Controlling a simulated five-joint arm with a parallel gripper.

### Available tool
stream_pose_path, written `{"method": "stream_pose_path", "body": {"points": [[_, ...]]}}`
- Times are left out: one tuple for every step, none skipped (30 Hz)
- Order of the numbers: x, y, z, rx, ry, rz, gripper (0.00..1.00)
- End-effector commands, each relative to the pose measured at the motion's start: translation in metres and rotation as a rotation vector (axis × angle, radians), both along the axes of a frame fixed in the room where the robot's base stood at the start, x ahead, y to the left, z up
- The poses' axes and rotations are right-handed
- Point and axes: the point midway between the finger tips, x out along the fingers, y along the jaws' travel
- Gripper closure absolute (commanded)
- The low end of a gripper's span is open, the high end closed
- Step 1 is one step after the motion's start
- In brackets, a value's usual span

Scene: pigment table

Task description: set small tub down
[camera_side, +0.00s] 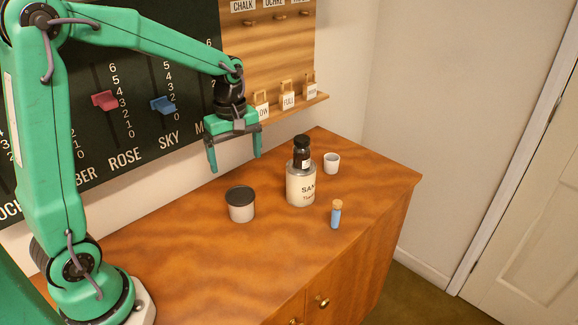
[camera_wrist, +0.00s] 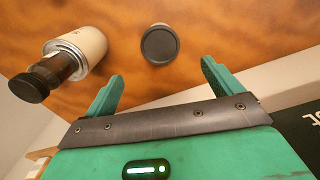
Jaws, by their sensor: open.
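A small pale tub (camera_side: 241,212) with a dark lid stands upright on the wooden cabinet top. In the wrist view its dark lid (camera_wrist: 159,45) shows at the top centre, beyond my fingertips. My gripper (camera_side: 235,163) hangs above the tub with its two green fingers spread apart. Nothing is between the fingers, and they do not touch the tub. The open fingers also show in the wrist view (camera_wrist: 162,70).
A larger cream tin (camera_side: 300,187) stands right of the tub, with a dark bottle (camera_side: 302,152) on top. A white cup (camera_side: 332,163) and a corked blue vial (camera_side: 336,216) stand further right. The cabinet top (camera_side: 180,255) is clear at front left. A slider board (camera_side: 150,60) is behind.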

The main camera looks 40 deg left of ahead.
Motion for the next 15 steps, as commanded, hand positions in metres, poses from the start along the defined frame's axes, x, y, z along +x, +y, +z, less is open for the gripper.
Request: {"method": "stream_pose_path", "body": {"points": [[0.000,0.000,0.000,0.000,0.000,0.000,0.09],[0.000,0.000,0.000,0.000,0.000,0.000,0.09],[0.000,0.000,0.000,0.000,0.000,0.000,0.09],[0.000,0.000,0.000,0.000,0.000,0.000,0.09],[0.000,0.000,0.000,0.000,0.000,0.000,0.09],[0.000,0.000,0.000,0.000,0.000,0.000,0.09],[0.000,0.000,0.000,0.000,0.000,-0.001,0.09],[0.000,0.000,0.000,0.000,-0.001,-0.003,0.09],[-0.001,-0.001,0.001,0.001,-0.002,-0.007,0.09],[-0.002,-0.001,0.002,0.001,-0.004,-0.012,0.09],[-0.002,-0.001,0.003,0.002,-0.007,-0.020,0.09],[-0.004,-0.002,0.005,0.003,-0.013,-0.034,0.09],[-0.005,-0.003,0.007,0.004,-0.018,-0.047,0.09],[-0.007,-0.004,0.009,0.004,-0.024,-0.062,0.09],[-0.009,-0.006,0.013,0.007,-0.034,-0.087,0.09]]}}
